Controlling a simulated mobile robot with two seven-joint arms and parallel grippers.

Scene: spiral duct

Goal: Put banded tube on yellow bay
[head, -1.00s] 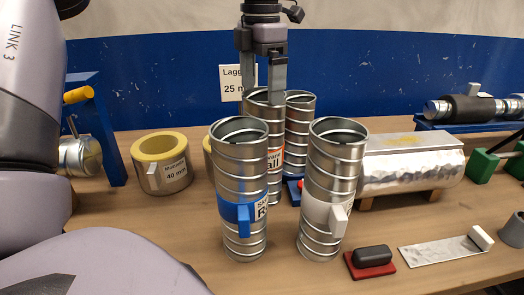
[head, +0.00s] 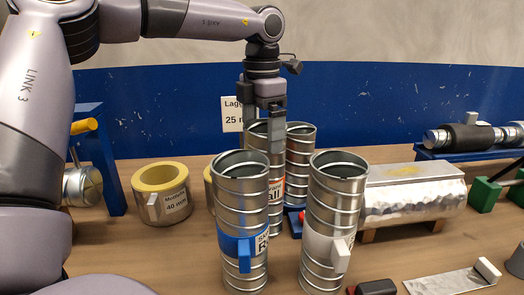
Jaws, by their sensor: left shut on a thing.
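My left gripper (head: 263,135) points straight down over a metal spiral tube with an orange-red label (head: 276,190), and is shut on its upper rim. This tube stands upright, partly hidden behind two front tubes. The front left tube (head: 243,190) has a blue band with a tab and a label. The front right tube (head: 334,205) has a white band with a tab. Another spiral tube (head: 300,150) stands behind at the right. I cannot make out a yellow bay. My right gripper is not in view.
A thick ring with a yellow top (head: 160,192) stands at the left, near a blue frame (head: 105,160). A silver lagged block (head: 412,195) lies at the right. A red-based block (head: 375,287) and a metal plate (head: 450,281) lie at the front right.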

